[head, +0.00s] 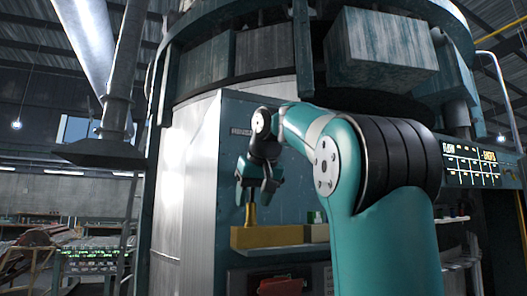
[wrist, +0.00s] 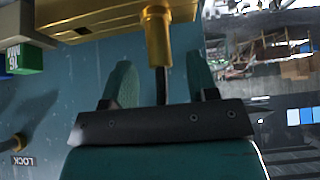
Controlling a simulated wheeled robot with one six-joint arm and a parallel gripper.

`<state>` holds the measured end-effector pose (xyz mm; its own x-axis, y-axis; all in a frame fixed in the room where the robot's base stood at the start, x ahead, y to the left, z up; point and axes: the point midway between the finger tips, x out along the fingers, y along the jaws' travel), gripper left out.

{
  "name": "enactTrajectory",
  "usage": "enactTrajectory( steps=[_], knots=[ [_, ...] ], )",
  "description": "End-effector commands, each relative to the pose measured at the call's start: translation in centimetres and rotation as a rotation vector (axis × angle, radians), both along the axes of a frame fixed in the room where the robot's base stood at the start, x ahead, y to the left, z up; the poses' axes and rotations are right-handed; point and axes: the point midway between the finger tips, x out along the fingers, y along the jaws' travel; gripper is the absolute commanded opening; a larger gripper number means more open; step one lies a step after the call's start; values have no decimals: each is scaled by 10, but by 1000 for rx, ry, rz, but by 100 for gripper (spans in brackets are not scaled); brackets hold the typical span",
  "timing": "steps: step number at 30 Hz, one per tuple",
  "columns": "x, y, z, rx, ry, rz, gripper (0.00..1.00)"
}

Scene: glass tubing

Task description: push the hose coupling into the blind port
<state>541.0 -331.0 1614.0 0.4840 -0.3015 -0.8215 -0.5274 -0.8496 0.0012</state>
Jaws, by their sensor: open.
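The hose coupling is a brass-coloured cylinder. It stands upright on the yellow block in the head view, with the coupling (head: 251,214) just below my gripper (head: 255,190). In the wrist view the coupling (wrist: 158,42) meets the brass block (wrist: 105,14) at a round collar, and a dark hose (wrist: 160,86) runs from its other end. My gripper (wrist: 161,82) is open there, one teal finger on each side of the hose, with gaps visible. The port's inside is hidden, and I cannot tell how deep the coupling sits.
A blue wall panel (head: 225,130) stands behind the block. A red item (head: 282,285) lies below the block in the head view.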

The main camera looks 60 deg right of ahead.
Motion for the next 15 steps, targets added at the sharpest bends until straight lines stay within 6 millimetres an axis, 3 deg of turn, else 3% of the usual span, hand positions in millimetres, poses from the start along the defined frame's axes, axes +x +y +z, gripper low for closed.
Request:
enactTrajectory(
  steps=[1,3,15],
  knots=[
    [-7,3,21,-1,-1,-3,54],
    [-15,8,35,0,0,-3,54],
    [-53,32,98,0,1,-3,54]
  ],
)
